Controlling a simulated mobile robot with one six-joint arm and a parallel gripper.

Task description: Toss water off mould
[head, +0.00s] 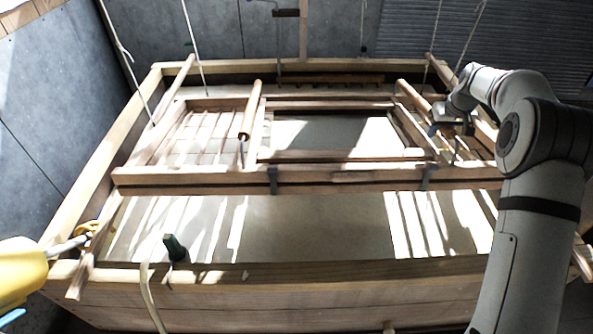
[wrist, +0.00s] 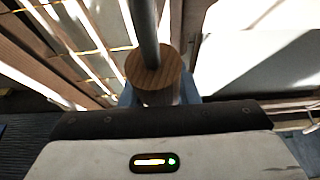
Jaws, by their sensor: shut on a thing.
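The mould is a wide pale wooden frame (head: 330,174) lying across a larger wooden vat in the head view. Slim ribs show in its left part, and a pale panel (head: 330,130) fills the middle. A wooden handle (head: 251,108) with a metal hook stands left of this panel. My gripper (head: 453,127) is over the frame's right end. In the wrist view its blue fingers (wrist: 160,95) are shut around a round wooden handle (wrist: 143,68), from whose end a grey rod (wrist: 145,25) runs. Whether water lies on the mould cannot be told.
The vat's front wall (head: 290,295) and left rail (head: 98,165) enclose the mould. White cords (head: 197,50) hang from above. A dark green-topped object (head: 174,247) stands at the front edge. A yellow object (head: 20,275) is at far left.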

